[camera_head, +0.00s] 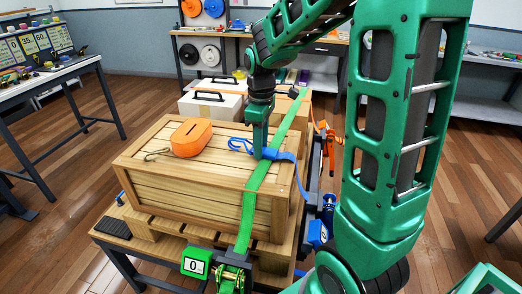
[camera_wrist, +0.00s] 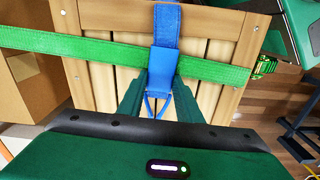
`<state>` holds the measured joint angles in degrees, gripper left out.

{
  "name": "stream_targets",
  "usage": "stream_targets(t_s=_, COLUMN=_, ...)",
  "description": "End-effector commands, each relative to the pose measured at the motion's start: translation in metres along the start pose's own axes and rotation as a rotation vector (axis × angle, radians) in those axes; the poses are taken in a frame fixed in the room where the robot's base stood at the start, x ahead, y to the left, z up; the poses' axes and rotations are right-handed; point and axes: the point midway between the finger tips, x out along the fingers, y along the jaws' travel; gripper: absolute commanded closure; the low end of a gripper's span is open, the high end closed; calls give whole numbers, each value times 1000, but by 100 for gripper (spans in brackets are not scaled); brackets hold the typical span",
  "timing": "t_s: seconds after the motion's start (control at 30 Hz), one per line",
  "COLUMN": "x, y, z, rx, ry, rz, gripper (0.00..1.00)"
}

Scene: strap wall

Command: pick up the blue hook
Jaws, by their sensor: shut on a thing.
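The blue hook (camera_head: 238,145) is at the end of a blue strap (camera_head: 287,158) on top of the wooden crate (camera_head: 160,131). In the wrist view the blue hook (camera_wrist: 164,60) shows a flat blue body, with a wire loop between my fingers. My gripper (camera_head: 260,155) points down at the crate top, and its two green fingers (camera_wrist: 160,85) are closed on the sides of the hook's body. The green strap (camera_wrist: 75,45) runs across the crate, passing right by the hook. Whether the hook touches the crate top I cannot tell.
An orange strap roll (camera_head: 191,138) with a metal hook lies left on the crate. A white case (camera_head: 212,103) stands behind. A green ratchet (camera_head: 232,277) and a box marked 0 (camera_head: 196,263) are in front. An orange ratchet (camera_head: 328,138) hangs at the right side.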

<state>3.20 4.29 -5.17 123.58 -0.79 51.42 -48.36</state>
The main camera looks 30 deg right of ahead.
Motion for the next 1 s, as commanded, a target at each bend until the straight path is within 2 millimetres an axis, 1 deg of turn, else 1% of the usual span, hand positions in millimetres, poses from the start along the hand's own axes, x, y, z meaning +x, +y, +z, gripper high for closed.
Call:
stream_targets(t_s=0.2, x=-1, y=0, z=0, rx=0, ry=1, rz=1, gripper=94)
stream_targets(t_s=0.33, x=-8, y=1, z=0, rx=0, ry=2, rz=2, gripper=94)
stream_targets(t_s=0.47, x=-21, y=1, z=0, rx=0, ry=3, rz=3, gripper=94)
stream_targets(t_s=0.6, x=-44, y=1, z=-1, rx=0, ry=4, rz=4, gripper=94)
stream_targets(t_s=0.67, x=-49, y=0, z=-14, rx=-5, ry=1, rz=1, gripper=94)
stream_targets(t_s=0.9, x=-80, y=-1, z=-66, rx=-3, ry=1, rz=1, gripper=94)
stream_targets(t_s=1.0, x=-90, y=-2, z=-84, rx=-2, ry=1, rz=1, gripper=94)
